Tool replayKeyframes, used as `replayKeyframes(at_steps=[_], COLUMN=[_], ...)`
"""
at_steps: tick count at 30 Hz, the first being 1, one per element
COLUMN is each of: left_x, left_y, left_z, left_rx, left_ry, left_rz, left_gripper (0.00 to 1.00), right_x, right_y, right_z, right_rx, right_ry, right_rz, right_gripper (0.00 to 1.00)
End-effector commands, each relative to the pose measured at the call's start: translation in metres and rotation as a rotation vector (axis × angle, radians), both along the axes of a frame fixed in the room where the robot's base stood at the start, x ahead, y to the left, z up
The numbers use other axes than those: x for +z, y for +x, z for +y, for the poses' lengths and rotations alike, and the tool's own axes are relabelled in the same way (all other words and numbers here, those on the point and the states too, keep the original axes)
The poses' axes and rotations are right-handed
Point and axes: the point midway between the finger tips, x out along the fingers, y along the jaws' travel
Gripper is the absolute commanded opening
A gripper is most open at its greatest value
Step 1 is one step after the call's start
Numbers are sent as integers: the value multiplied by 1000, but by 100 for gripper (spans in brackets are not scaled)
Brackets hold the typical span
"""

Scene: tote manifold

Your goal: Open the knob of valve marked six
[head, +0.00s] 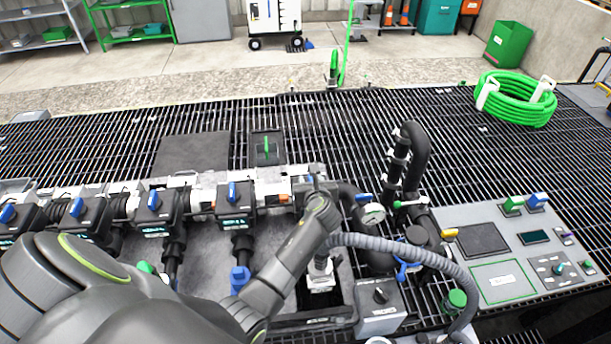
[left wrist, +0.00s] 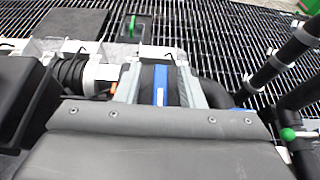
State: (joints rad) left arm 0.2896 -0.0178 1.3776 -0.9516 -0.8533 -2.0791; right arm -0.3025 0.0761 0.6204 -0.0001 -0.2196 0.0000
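A row of black valve boxes with blue knobs runs along the white manifold (head: 270,185) in the head view. Blue knobs show at the far left (head: 8,213), then (head: 77,207), (head: 153,199) and (head: 232,192). My left gripper (head: 316,184) is at the manifold's right end, mostly hidden by its wrist. In the left wrist view its two grey fingers (left wrist: 161,82) stand on either side of a narrow blue knob (left wrist: 160,88). I cannot tell whether they press on it. The valve markings are too small to read. My right gripper is not in view.
Black pipes and a gauge (head: 373,214) stand right of the gripper. A grey control panel (head: 455,215) lies further right. A small tray with a green item (head: 266,147) and a dark mat (head: 190,155) lie behind the manifold. A green hose coil (head: 515,98) is at the back right.

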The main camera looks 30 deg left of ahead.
Motion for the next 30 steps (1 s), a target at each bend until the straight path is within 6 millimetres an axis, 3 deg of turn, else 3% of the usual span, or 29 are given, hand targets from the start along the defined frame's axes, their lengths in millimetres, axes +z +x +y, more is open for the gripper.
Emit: replayKeyframes(at_steps=[12,20,30], left_x=[-2,-2,-2], left_y=[0,0,0], left_z=[-2,-2,-2], left_rx=[-1,-1,24], left_ry=[0,0,1], left_rz=[0,0,-1], left_gripper=[35,1,0], right_x=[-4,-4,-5], right_y=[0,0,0], right_z=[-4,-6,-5], right_rx=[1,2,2], right_ry=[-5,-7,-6], right_rz=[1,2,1], right_gripper=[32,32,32])
